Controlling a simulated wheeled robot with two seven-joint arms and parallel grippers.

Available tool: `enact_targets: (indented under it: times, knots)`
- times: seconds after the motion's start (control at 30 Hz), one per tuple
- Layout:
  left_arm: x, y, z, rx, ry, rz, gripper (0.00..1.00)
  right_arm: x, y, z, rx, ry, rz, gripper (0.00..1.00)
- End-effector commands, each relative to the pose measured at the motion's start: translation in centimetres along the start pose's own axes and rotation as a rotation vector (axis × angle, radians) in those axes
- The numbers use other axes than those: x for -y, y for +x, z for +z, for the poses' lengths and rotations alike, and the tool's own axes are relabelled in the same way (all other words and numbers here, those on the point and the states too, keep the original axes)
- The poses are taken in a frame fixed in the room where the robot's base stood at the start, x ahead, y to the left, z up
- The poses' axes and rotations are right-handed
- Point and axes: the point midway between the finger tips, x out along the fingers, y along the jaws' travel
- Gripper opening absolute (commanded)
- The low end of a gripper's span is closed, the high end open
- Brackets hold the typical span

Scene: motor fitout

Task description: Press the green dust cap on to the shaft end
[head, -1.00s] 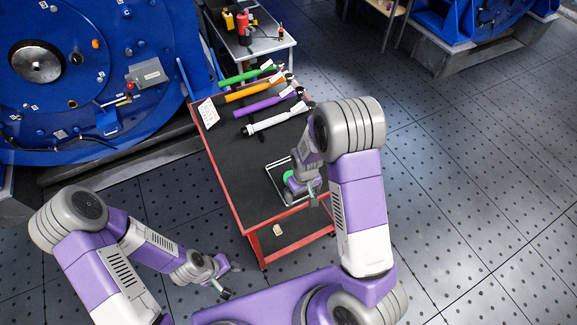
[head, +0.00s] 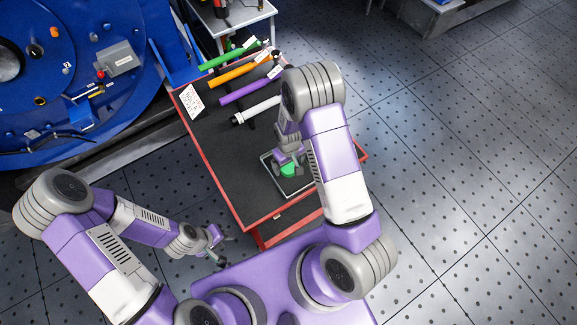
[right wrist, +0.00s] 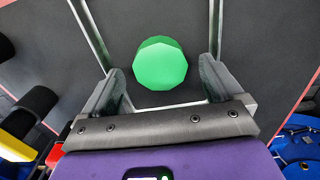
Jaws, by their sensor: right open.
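The green dust cap (head: 288,170) sits in a shallow metal-rimmed tray on the cart, partly hidden by my right gripper in the head view. In the right wrist view the cap (right wrist: 160,64) is a plain green faceted piece. My right gripper (right wrist: 162,76) is open and points down, with one finger on each side of the cap and a gap to each. My left gripper (head: 217,246) is open and empty, off the cart's near left side. The grey shaft end (head: 8,61) of the blue motor (head: 85,90) shows at the left edge, partly cut off.
The red-edged cart (head: 215,155) carries green (head: 228,56), orange (head: 240,74), purple (head: 248,90) and white-grey (head: 257,110) tools and a printed card (head: 191,101). The tray (head: 270,172) lies near its front right. The floor to the right is clear.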

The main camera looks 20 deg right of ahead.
Motion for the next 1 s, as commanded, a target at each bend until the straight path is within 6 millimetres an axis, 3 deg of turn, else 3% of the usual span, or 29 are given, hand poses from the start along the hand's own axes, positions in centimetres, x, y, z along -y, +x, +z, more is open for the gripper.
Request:
enact_targets:
  times: [0.3,0.7,1.0]
  knots:
    - [0.01,0.03,0.00,0.000,0.000,0.000,0.38,0.03,0.70,-0.02,-0.001,0.000,0.000,0.94]
    - [0.01,0.04,0.00,0.000,0.000,0.000,0.38,0.02,0.68,-0.01,-0.001,0.000,0.000,0.36]
    - [-0.02,-0.05,0.01,0.000,0.000,0.000,0.38,0.01,-0.22,-0.10,-0.004,0.000,0.000,0.35]
